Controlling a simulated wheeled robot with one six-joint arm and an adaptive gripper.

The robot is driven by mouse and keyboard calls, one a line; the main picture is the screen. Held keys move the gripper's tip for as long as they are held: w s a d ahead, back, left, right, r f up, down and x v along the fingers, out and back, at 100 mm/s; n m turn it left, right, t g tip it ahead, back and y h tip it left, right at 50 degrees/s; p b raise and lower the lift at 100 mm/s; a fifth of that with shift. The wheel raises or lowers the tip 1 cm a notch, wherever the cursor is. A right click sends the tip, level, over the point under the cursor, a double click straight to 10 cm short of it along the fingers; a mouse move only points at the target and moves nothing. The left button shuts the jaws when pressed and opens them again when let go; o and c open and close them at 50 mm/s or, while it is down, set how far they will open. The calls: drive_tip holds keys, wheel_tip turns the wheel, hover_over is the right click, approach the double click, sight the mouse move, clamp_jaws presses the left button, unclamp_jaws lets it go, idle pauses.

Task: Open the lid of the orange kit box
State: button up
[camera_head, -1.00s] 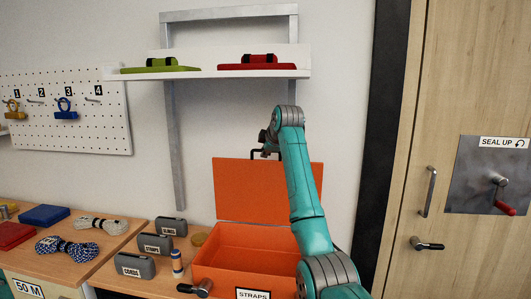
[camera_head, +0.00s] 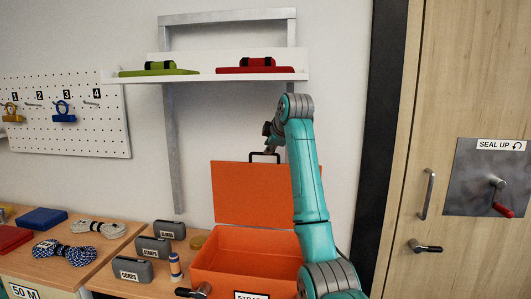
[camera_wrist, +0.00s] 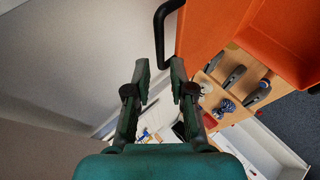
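The orange kit box (camera_head: 245,275) stands on the workbench, its lid (camera_head: 255,195) raised upright at the back, so the inside shows. A black handle (camera_head: 264,156) sits on the lid's top edge. My gripper (camera_head: 270,130) is just above that handle, partly hidden behind my arm. In the wrist view my gripper (camera_wrist: 159,72) has its fingers apart with nothing held. The handle (camera_wrist: 163,30) is beyond the fingertips there, next to the orange lid (camera_wrist: 205,30). My arm hides part of the box's right side.
A shelf (camera_head: 200,78) holding a green and a red item is above. A door (camera_head: 460,90) is at right.

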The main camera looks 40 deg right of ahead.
drive_tip(key=shift+v, duration=2.55)
drive_tip(key=shift+s, duration=0.1)
